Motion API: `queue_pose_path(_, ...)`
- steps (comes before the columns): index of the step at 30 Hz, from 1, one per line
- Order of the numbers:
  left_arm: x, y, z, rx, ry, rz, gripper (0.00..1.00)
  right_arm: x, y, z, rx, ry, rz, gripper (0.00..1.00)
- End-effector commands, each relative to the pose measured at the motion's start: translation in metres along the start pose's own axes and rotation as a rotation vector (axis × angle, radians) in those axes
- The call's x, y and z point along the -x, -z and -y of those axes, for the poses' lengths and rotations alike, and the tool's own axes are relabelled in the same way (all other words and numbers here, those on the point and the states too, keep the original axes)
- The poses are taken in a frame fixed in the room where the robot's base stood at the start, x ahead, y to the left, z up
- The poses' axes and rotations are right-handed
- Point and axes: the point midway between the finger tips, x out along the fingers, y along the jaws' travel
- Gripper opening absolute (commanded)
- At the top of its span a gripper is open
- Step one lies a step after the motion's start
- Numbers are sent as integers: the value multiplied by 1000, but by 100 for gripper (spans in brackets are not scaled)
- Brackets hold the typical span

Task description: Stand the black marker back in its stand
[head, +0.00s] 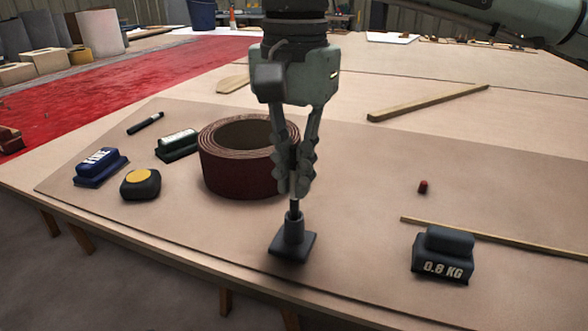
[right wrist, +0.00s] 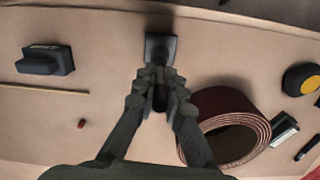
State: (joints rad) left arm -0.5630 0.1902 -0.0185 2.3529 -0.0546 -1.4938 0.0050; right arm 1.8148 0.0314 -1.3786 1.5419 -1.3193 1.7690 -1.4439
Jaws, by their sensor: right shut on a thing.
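My right gripper (head: 295,190) is shut on a slim dark upright thing, apparently the black marker (head: 293,158), mostly hidden between the fingers. The black stand (head: 292,240), a square base with a short tube, is directly below the fingertips. A dark end shows between fingertips and tube; I cannot tell how deep it sits in the tube. In the right wrist view the gripper (right wrist: 160,85) reaches toward the stand (right wrist: 160,48), with the held thing (right wrist: 160,97) between its fingers. My left gripper is not in view.
A brown-red roll (head: 228,172) stands close left of the gripper. Further left are a yellow-topped black puck (head: 140,184), blue block (head: 100,167), green block (head: 177,145) and dark stick (head: 145,123).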

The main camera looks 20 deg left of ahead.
Motion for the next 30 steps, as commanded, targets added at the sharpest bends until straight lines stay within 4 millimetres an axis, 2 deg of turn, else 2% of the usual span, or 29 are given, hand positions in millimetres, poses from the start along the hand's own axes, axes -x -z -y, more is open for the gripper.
queue_pose_path(7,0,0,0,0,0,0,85,0,0,0,0,0,0,0)
queue_pose_path(8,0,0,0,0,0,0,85,0,0,0,0,0,0,11)
queue_pose_path(9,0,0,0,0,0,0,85,0,0,0,0,0,0,16)
queue_pose_path(14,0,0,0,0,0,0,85,0,0,0,0,0,0,34)
queue_pose_path(23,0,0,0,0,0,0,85,1,0,0,0,0,-1,34)
queue_pose_path(26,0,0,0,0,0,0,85,9,0,0,0,2,-2,34)
queue_pose_path(30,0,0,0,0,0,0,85,34,0,1,1,3,-3,34)
